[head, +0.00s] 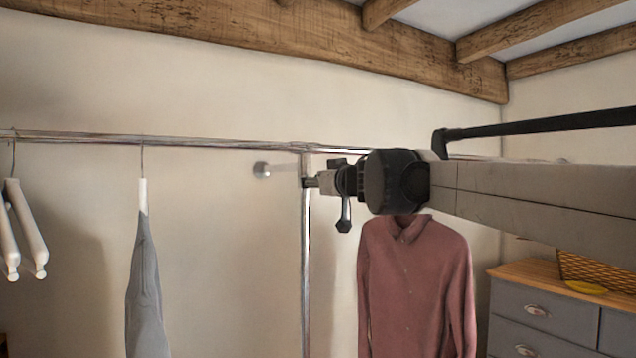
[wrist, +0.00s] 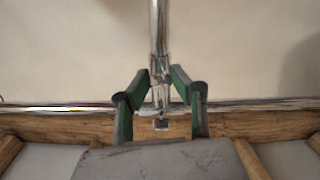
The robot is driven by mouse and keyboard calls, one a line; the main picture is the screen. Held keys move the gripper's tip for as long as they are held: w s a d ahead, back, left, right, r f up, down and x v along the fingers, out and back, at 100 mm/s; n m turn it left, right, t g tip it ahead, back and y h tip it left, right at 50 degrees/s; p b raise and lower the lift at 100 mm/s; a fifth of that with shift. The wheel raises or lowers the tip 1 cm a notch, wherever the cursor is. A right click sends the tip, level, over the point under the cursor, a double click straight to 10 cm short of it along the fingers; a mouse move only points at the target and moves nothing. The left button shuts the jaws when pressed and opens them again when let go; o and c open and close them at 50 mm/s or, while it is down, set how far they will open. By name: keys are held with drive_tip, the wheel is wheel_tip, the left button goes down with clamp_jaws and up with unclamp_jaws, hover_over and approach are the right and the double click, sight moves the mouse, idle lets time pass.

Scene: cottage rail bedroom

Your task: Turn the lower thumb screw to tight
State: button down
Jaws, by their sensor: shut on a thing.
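A chrome post (head: 305,240) stands upright below the horizontal rail (head: 220,143). A small dark thumb screw (head: 309,182) sits at the post, a little below the rail. My gripper (head: 318,182) reaches in from the right and is shut on the thumb screw. In the wrist view, the green-sided fingers of my gripper (wrist: 161,78) stand on either side of the post (wrist: 158,25) and its collar. That view is upside down. The fingertips hide most of the screw, so its turn and tightness cannot be told. No second thumb screw can be made out.
Grey trousers (head: 146,280) and white hangers (head: 25,225) hang from the rail on the left. A dusty-red shirt (head: 415,285) hangs below my arm. A grey dresser (head: 550,320) stands at the right. Wooden beams (head: 300,30) run overhead.

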drive_tip(key=shift+m, duration=0.8)
drive_tip(key=c, duration=1.5)
unclamp_jaws()
drive_tip(key=shift+s, duration=0.1)
drive_tip(key=v, duration=1.2)
drive_tip(key=shift+d+f, duration=0.1)
